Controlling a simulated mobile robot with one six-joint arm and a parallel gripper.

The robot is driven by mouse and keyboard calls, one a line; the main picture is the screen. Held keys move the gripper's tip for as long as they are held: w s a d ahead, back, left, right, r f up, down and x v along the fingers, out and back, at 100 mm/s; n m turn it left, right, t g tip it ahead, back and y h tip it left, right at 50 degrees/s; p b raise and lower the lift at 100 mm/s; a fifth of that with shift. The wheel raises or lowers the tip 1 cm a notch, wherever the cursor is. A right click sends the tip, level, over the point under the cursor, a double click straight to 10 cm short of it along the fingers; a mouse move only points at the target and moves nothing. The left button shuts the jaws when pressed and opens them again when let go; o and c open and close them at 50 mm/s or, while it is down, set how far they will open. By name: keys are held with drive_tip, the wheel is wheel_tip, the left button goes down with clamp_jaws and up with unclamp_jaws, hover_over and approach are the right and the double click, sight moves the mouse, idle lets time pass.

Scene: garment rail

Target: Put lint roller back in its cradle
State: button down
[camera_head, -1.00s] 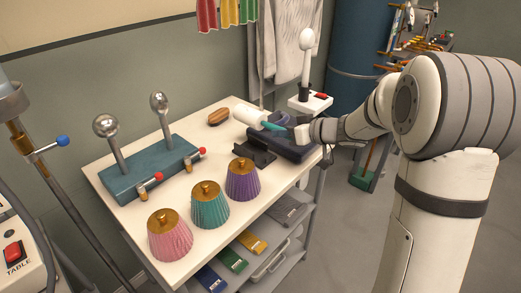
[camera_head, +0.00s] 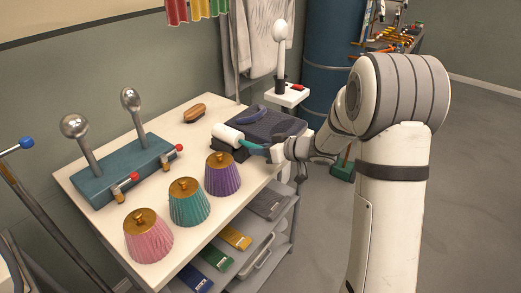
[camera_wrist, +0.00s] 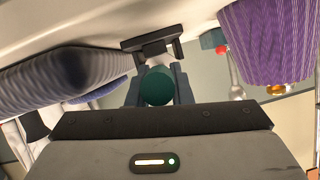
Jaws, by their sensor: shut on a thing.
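The lint roller has a white roll (camera_head: 227,134) and a teal handle (camera_head: 254,148). My gripper (camera_head: 270,151) is shut on the handle, with the roll pointing left. The black cradle (camera_head: 229,155) sits on the white tabletop, just below the roll in the head view. I cannot tell whether they touch. In the wrist view, the handle's round teal end (camera_wrist: 157,87) is between my gripper's fingers (camera_wrist: 157,92). The black cradle (camera_wrist: 152,48) shows just beyond it there.
Close by are a folded dark cloth (camera_head: 270,126) with a blue curved item (camera_head: 249,113) on it, and a purple pleated shade (camera_head: 223,175). The shade also shows in the wrist view (camera_wrist: 268,42). A brown brush (camera_head: 195,113) lies farther back, with bare tabletop around it.

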drive_tip(key=shift+f, duration=0.6)
drive_tip(key=c, duration=1.3)
unclamp_jaws()
drive_tip(key=shift+r, duration=0.15)
